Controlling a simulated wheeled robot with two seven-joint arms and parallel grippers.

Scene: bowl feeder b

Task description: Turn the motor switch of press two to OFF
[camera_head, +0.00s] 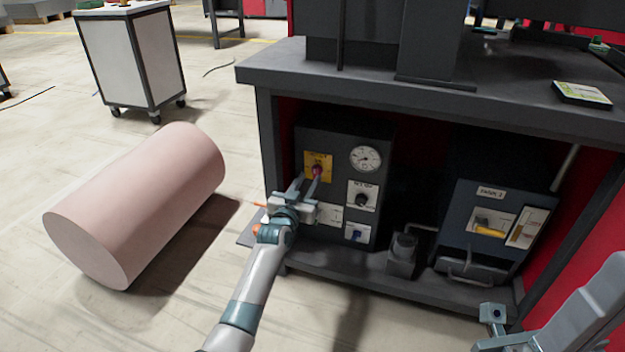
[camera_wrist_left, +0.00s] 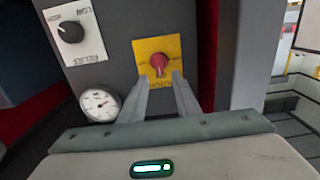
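A red rotary switch (camera_head: 317,171) on a yellow plate (camera_head: 326,159) sits on a dark control box (camera_head: 343,140) under the bench. The switch (camera_wrist_left: 158,62) also shows in the left wrist view, where the box appears upside down. Small lettering on the plate is too blurred to read. My left gripper (camera_head: 307,183) is in front of the plate, fingers apart and pointing at the switch. In the left wrist view the fingertips (camera_wrist_left: 164,78) show a gap, with the switch just beyond them; contact cannot be told. Part of my right gripper (camera_head: 493,325) shows at the lower right; its fingers are unclear.
A gauge (camera_head: 366,158) and a black knob (camera_head: 361,199) sit right of the switch. A blue box (camera_head: 491,211) stands at right on the lower shelf, under the bench top (camera_head: 430,85). A pink cylinder (camera_head: 140,205) lies on the floor left, near a white cart (camera_head: 130,60).

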